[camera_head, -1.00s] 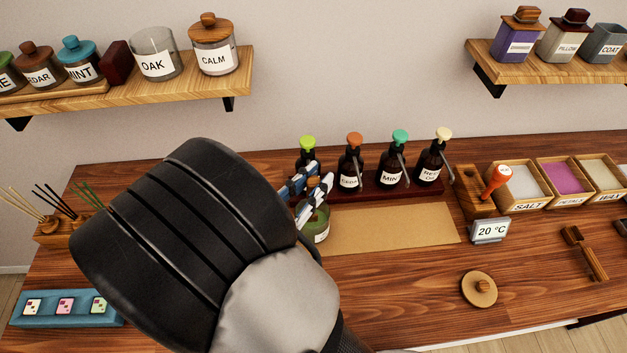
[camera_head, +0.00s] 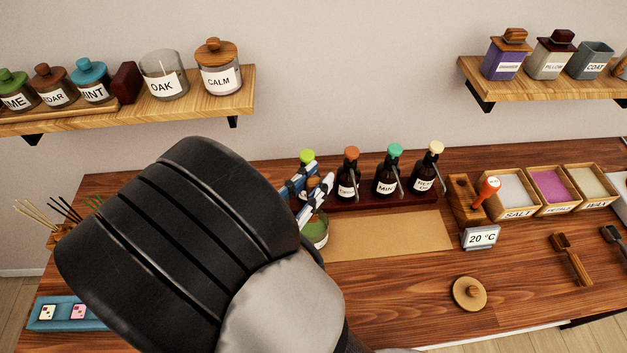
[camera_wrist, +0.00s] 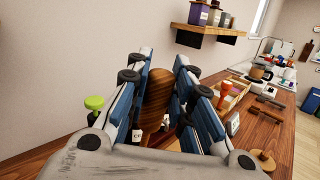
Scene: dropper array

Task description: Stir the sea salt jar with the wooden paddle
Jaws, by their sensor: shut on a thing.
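The wooden paddle (camera_wrist: 156,98) shows as a brown, rounded handle between the blue finger pads in the wrist view. My gripper (camera_head: 309,191) is shut on it, and only a small brown part shows between the fingers in the head view. A glass jar with green contents (camera_head: 315,233) stands directly below the fingers on the table, with its lid off. Its label is mostly hidden behind my arm, so I cannot read it. The paddle's lower end is hidden, and I cannot tell how deep it sits in the jar.
A round wooden lid (camera_head: 469,293) lies near the front. A thermometer display (camera_head: 480,238) and a salt box (camera_head: 517,195) are further right.

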